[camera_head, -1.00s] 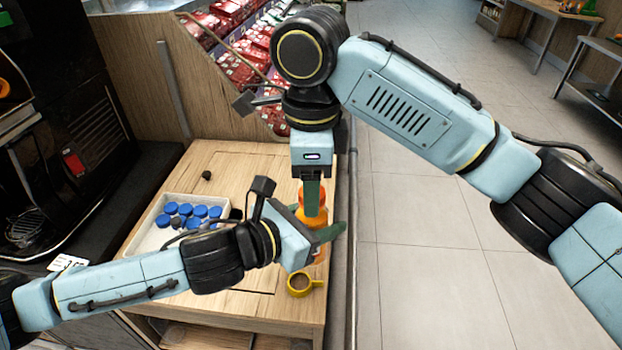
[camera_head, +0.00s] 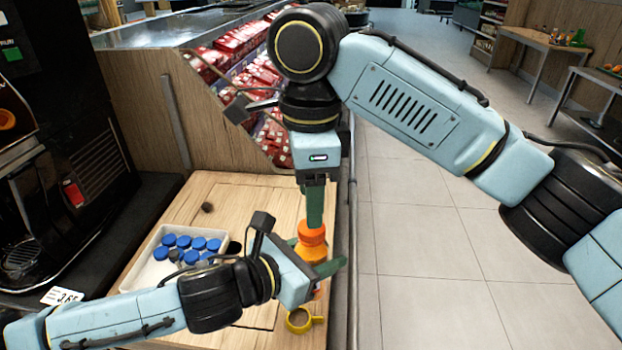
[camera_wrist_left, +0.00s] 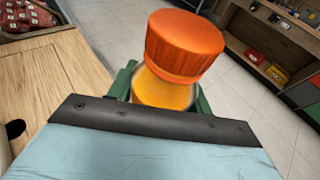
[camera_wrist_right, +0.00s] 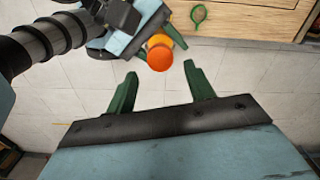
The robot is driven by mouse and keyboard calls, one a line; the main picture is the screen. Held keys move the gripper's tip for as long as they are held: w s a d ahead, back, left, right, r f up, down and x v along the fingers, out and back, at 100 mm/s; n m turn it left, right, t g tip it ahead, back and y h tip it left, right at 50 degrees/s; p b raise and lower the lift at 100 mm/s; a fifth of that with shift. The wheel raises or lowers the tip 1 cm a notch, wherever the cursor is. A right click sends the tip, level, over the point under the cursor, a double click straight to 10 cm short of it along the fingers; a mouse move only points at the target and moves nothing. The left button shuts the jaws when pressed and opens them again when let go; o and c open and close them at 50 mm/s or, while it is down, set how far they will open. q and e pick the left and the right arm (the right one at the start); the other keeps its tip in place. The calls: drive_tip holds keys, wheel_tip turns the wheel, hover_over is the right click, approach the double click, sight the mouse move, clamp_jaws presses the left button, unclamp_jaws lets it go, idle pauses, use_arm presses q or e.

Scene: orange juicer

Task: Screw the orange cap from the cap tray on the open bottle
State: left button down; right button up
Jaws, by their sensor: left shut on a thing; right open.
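The orange cap (camera_head: 312,236) sits on top of the bottle (camera_head: 312,253) of orange juice. In the left wrist view the ridged cap (camera_wrist_left: 185,45) covers the mouth of the bottle (camera_wrist_left: 160,92). I cannot tell how tightly it is seated. My left gripper (camera_head: 322,267) is shut around the bottle's body, below the cap. In the right wrist view my right gripper (camera_wrist_right: 160,72) is open and empty, with the cap (camera_wrist_right: 160,57) beyond its fingertips, between them in the picture. In the head view its green fingers reach down just above the cap.
A white tray (camera_head: 136,279) with several blue caps stands on the wooden table at left. A yellow ring with a handle (camera_head: 300,320) lies near the table's front right. The black juicer machine (camera_head: 60,150) stands far left. Open floor lies right of the table.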

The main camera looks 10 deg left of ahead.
drive_tip(key=n, duration=0.7)
drive_tip(key=shift+r, duration=0.2)
drive_tip(key=n, duration=0.4)
drive_tip(key=shift+r, duration=0.15)
drive_tip(key=n, duration=0.3)
drive_tip(key=shift+r, duration=0.1)
drive_tip(key=n, duration=0.4)
drive_tip(key=shift+r, duration=0.1)
drive_tip(key=n, duration=0.4)
drive_tip(key=shift+r, duration=0.1)
drive_tip(key=n, duration=0.3)
drive_tip(key=shift+r, duration=0.1)
drive_tip(key=n, duration=0.4)
drive_tip(key=shift+r, duration=0.15)
drive_tip(key=n, duration=0.5)
drive_tip(key=shift+r+n, duration=0.15)
drive_tip(key=shift+n, duration=0.15)
drive_tip(key=n, duration=0.5)
drive_tip(key=shift+r+n, duration=0.2)
drive_tip(key=shift+n, duration=0.1)
drive_tip(key=n, duration=0.5)
drive_tip(key=shift+d+r, duration=0.1)
drive_tip(key=shift+r, duration=0.05)
drive_tip(key=n, duration=0.5)
drive_tip(key=shift+r+n, duration=0.15)
drive_tip(key=shift+n, duration=0.25)
